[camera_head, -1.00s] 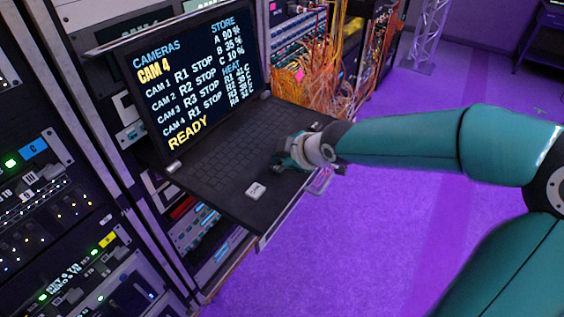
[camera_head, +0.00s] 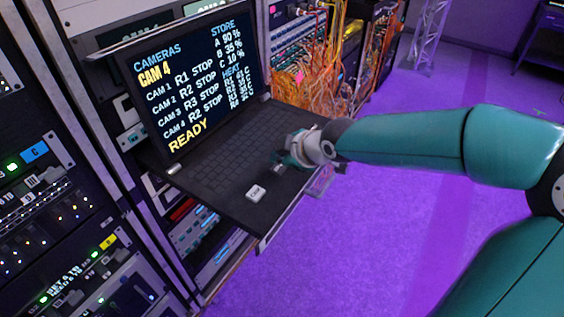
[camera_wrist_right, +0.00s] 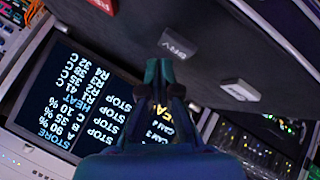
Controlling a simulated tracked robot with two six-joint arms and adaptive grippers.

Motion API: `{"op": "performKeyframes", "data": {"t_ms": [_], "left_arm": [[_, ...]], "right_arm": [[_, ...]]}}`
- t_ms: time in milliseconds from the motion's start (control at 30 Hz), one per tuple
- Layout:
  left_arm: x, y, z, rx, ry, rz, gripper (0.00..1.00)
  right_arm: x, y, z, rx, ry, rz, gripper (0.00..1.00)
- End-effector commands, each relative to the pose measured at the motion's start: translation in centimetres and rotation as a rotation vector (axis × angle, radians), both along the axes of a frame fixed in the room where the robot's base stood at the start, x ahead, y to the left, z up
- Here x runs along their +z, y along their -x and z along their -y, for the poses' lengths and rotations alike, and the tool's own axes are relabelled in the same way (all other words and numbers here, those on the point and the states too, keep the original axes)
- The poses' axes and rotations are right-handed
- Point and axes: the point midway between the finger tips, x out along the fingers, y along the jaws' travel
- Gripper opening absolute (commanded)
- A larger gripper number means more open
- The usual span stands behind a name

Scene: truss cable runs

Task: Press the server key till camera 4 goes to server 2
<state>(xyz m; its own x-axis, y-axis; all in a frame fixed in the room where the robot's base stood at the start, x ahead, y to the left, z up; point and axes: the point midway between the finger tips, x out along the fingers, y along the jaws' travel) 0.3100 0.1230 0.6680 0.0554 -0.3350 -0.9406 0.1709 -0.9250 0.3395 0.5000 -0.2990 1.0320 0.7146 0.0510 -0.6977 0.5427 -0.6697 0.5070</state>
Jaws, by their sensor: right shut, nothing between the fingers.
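A black fold-out console has a screen (camera_head: 197,78) in the head view. It reads CAM 4 in yellow at the top, a list with CAM 4 as R2 STOP, and READY in yellow. My right gripper (camera_head: 283,162) is over the right side of the keyboard deck and hides that key in the head view. Its shut, empty fingertips (camera_wrist_right: 164,66) appear beside the server key; I cannot tell whether they touch. My left gripper is not in view.
A white CAM key (camera_head: 256,192) lies near the deck's front edge. Orange cables (camera_head: 312,85) hang behind the deck. Racks stand at left; the purple floor at right is open.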

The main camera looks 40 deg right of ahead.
Motion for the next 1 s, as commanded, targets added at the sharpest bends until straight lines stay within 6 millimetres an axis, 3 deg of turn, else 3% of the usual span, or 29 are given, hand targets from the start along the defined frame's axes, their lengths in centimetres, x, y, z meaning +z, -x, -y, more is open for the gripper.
{"op": "performKeyframes", "data": {"t_ms": [367, 800, 1000], "left_arm": [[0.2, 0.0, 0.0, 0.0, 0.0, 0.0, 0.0], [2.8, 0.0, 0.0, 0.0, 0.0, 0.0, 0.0], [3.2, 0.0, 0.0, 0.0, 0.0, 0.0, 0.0]], "right_arm": [[0.3, 0.0, 0.0, -0.001, -0.001, 0.001, 0.0], [4.4, -0.1, 0.0, -0.001, 0.0, 0.004, 0.0], [5.2, 0.0, 0.0, 0.0, -0.001, 0.001, 0.0]]}}
